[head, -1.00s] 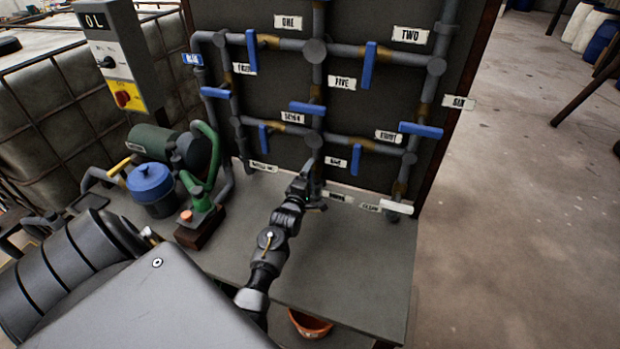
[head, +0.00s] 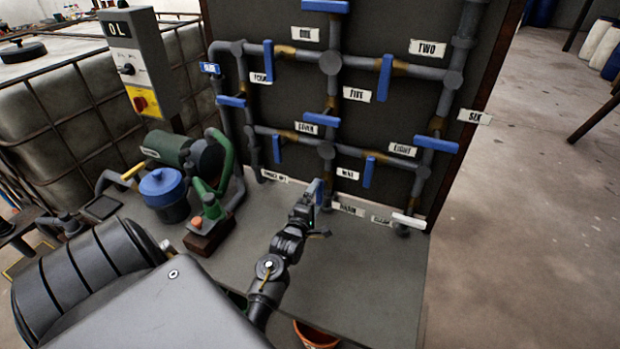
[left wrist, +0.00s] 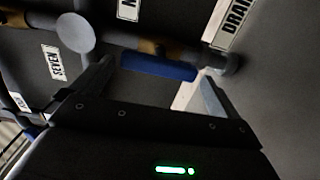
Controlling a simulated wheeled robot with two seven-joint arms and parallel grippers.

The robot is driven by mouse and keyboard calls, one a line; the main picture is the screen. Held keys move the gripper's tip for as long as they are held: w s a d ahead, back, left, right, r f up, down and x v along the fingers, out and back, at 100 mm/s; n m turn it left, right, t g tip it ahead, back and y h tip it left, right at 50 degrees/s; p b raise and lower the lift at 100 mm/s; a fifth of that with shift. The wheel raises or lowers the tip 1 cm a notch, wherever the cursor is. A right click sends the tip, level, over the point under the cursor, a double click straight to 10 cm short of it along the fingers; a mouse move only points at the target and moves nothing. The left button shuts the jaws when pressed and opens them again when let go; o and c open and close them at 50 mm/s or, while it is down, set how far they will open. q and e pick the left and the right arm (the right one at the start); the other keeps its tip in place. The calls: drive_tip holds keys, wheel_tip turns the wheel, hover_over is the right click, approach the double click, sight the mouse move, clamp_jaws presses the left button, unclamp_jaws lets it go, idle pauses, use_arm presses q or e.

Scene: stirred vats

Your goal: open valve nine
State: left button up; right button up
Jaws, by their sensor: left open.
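The NINE label (head: 347,173) sits low on the pipe panel, right of the middle upright pipe. Beside it, a blue handle (head: 318,188) shows just above my left gripper (head: 309,203), partly hidden by it. The fingers are apart, and I see no grip on the handle. I cannot tell whether a finger touches it. My right gripper is out of view.
Other blue handles, such as the one by EIGHT (head: 368,172), sit close by. A green pump (head: 182,152) and a blue-lidded pot (head: 163,190) stand left on the bench. The bench front (head: 365,280) is clear.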

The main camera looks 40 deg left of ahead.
use_arm(q)
drive_tip(key=v, duration=0.5)
drive_tip(key=shift+s+d, duration=0.15)
drive_tip(key=shift+s, duration=0.05)
